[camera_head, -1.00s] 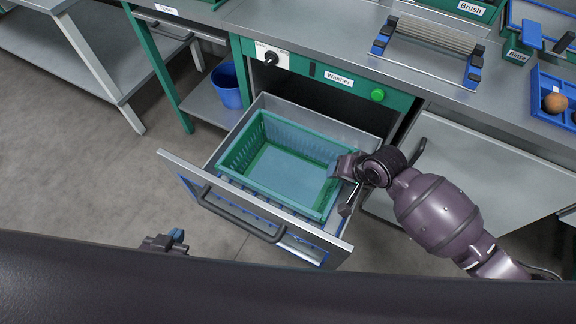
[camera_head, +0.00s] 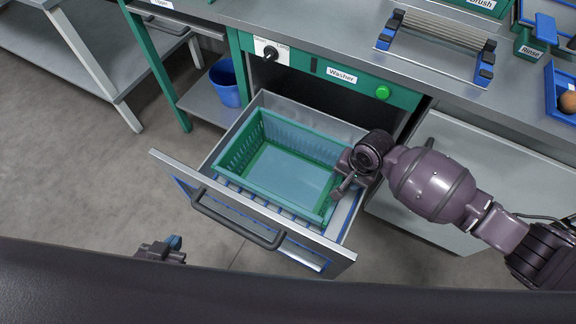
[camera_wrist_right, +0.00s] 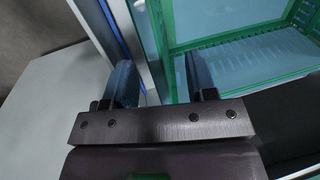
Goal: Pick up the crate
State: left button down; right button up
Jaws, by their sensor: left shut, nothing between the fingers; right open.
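The green crate (camera_head: 229,159) sits upright in the pulled-out metal drawer (camera_head: 183,166) under the Washer panel and looks empty. My right gripper (camera_head: 345,188) is open at the crate's right wall. In the right wrist view, my right gripper (camera_wrist_right: 162,82) has its fingers apart, with the green rim of the crate (camera_wrist_right: 155,60) running between them. One finger overlaps the crate's inside and the other overlaps the drawer's side; contact cannot be told. My left gripper (camera_head: 162,250) is shut and empty at the lower left, outside the drawer, partly hidden by my body.
The drawer's front handle (camera_head: 240,222) faces me. The steel counter (camera_head: 330,40) above holds a roller rack (camera_head: 440,45) and a blue tray (camera_head: 553,95) with round fruit. A blue bin (camera_head: 224,84) stands on a low shelf at left. The floor at left is clear.

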jog(key=shift+f, duration=0.2)
jog(key=shift+s+f, duration=0.1)
jog(key=shift+f, duration=0.25)
jog(key=x, duration=0.1)
jog(key=b+x, duration=0.2)
jog(key=shift+s+d+f, duration=0.15)
jog(key=shift+s+f, duration=0.15)
jog(key=shift+f, duration=0.4)
jog(key=shift+w+r, duration=0.15)
jog(key=shift+r, duration=0.05)
jog(key=shift+c, duration=0.2)
grip_shut()
